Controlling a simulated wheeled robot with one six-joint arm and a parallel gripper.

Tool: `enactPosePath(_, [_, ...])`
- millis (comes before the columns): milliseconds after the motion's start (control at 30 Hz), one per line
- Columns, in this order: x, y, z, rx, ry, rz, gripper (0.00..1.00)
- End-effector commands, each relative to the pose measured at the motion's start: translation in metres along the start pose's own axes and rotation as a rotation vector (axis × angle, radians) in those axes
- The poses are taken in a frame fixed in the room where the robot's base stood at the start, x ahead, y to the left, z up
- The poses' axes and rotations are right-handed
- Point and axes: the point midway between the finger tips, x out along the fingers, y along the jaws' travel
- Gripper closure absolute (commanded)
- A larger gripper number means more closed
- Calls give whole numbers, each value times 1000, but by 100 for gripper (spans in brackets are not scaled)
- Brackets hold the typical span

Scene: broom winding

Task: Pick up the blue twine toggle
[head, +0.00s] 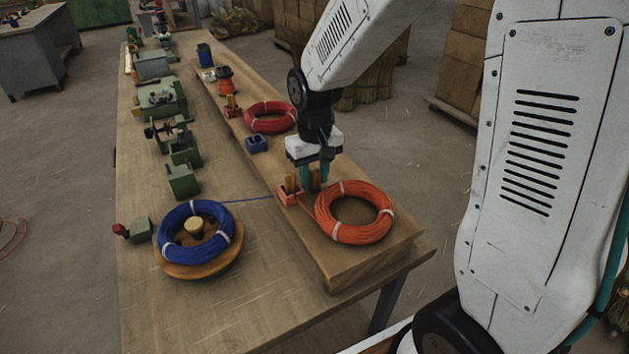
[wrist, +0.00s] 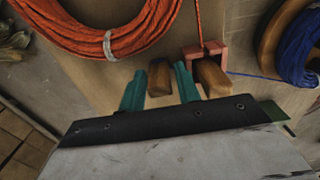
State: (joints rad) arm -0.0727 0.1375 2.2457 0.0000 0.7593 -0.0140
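A wooden toggle (wrist: 160,78) stands between the teal fingers of my gripper (wrist: 160,85) in the wrist view, with narrow gaps beside it. My gripper also shows in the head view (head: 315,173), low over the raised board. A second wooden toggle (wrist: 213,77) stands in a red-orange holder (wrist: 207,54) just right of the fingers in the wrist view. Blue twine (head: 250,199) runs from the blue coil (head: 170,222) toward this holder, which also shows in the head view (head: 289,192). Which toggle the blue twine joins is hidden.
The orange coil (head: 340,232) lies on the raised board close to my gripper. A blue holder (head: 256,145) and a red coil (head: 268,127) lie farther back. Green machine parts (head: 183,180) line the left of the bench (head: 205,312). The front of the bench is clear.

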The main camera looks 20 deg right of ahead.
Motion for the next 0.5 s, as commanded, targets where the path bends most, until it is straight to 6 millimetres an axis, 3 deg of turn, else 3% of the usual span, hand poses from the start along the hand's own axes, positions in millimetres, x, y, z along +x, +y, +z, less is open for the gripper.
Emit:
enactPosePath(233, [3,0,0,0,1,0,67])
enactPosePath(267, [3,0,0,0,1,0,70])
enactPosePath(367, [3,0,0,0,1,0,98])
enactPosePath(500, [3,0,0,0,1,0,100])
